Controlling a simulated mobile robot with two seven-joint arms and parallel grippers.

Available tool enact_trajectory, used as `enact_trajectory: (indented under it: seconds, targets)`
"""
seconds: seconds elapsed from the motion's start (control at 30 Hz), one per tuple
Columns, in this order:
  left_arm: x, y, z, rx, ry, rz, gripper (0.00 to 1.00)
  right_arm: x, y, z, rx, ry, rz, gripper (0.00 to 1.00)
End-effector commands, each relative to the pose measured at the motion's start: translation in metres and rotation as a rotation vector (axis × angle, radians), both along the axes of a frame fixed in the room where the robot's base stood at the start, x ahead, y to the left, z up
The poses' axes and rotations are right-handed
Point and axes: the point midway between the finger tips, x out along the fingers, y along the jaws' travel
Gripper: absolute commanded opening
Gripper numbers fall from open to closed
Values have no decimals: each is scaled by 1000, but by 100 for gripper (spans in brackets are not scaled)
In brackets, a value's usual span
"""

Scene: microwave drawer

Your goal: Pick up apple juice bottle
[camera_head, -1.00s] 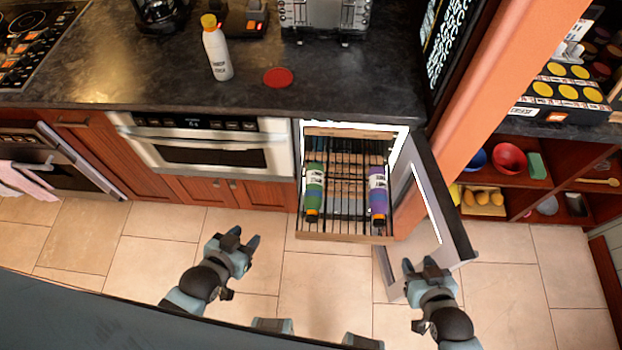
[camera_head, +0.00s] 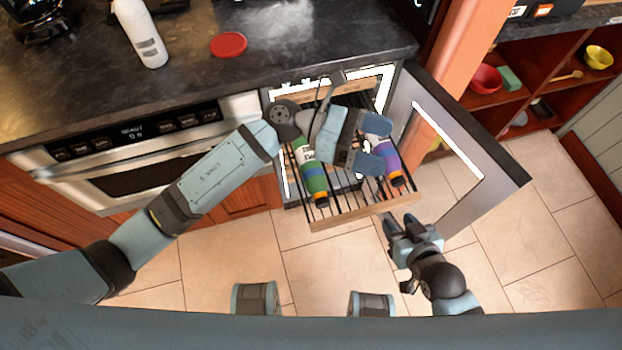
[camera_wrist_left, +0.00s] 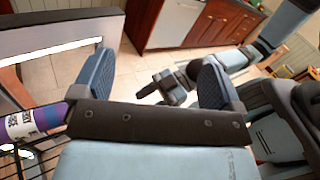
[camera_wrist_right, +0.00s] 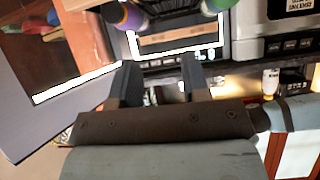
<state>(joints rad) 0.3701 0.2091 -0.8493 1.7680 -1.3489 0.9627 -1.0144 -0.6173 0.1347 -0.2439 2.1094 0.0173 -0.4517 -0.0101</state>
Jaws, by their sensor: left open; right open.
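A bottle with a green and blue label (camera_head: 312,178) lies on the left of the pulled-out wire rack. A purple bottle (camera_head: 392,166) lies on its right. A white bottle (camera_head: 140,35) stands on the counter. I cannot read which is apple juice.
The rack's wooden front edge (camera_head: 365,212) sticks out over the tiled floor. The open door (camera_head: 450,140) stands close on the right. The dark counter (camera_head: 290,45) with a red lid (camera_head: 229,45) is behind. Floor in front is clear.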

Motion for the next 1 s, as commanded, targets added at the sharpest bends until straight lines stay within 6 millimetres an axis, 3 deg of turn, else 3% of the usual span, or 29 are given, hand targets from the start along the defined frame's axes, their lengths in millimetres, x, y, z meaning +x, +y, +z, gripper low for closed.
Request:
enact_trajectory:
  seconds: [0.03, 0.13, 0.2, 0.3, 0.4, 0.5, 0.67, 1.0]
  targets:
    - [3, -2, -36, 110, -212, -101, 92, 1, 1, -23, 3, -4, 1, 43]
    - [17, 9, -86, 338, -592, -316, 92, 2, 3, -40, 9, -8, 4, 43]
    - [37, 26, -115, 500, -809, -464, 92, 3, 4, -50, 12, -10, 5, 43]
    - [71, 56, -138, 715, -1035, -653, 92, 3, 5, -60, 18, -15, 7, 43]
    - [100, 82, -145, 886, -1169, -796, 92, 4, 6, -67, 21, -16, 8, 43]
    - [119, 100, -145, 1000, -1234, -886, 92, 4, 7, -70, 23, -18, 8, 43]
    - [128, 110, -154, 1060, -1260, -935, 92, 4, 8, -70, 25, -19, 10, 43]
    - [127, 109, -216, 1055, -1259, -932, 92, 5, 9, -70, 33, -26, 11, 43]
